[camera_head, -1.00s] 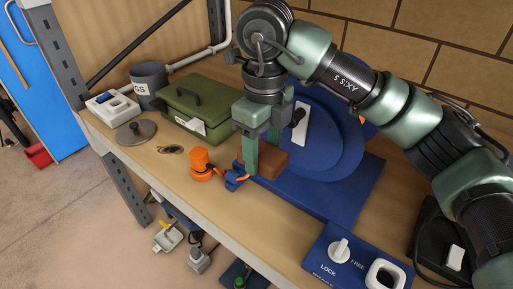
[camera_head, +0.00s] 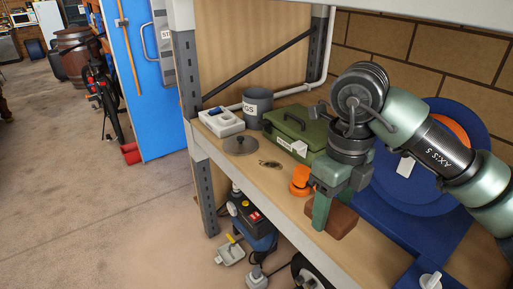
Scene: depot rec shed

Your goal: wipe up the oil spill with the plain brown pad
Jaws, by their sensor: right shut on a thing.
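The oil spill (camera_head: 270,164) is a small dark patch on the wooden bench top, between a round grey lid and an orange object. My right gripper (camera_head: 335,212) is shut on the plain brown pad (camera_head: 344,222), near the bench's front edge. The pad is to the right of the spill and nearer to me, apart from it. Whether the pad touches the bench, I cannot tell. My left gripper is not in view.
The grey lid (camera_head: 240,145), a white tray (camera_head: 221,122), a grey pot (camera_head: 257,106) and a green toolbox (camera_head: 297,130) stand around the spill's far side. The orange object (camera_head: 300,181) stands between spill and pad. A blue round machine (camera_head: 425,185) is at right. A shelf hangs above.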

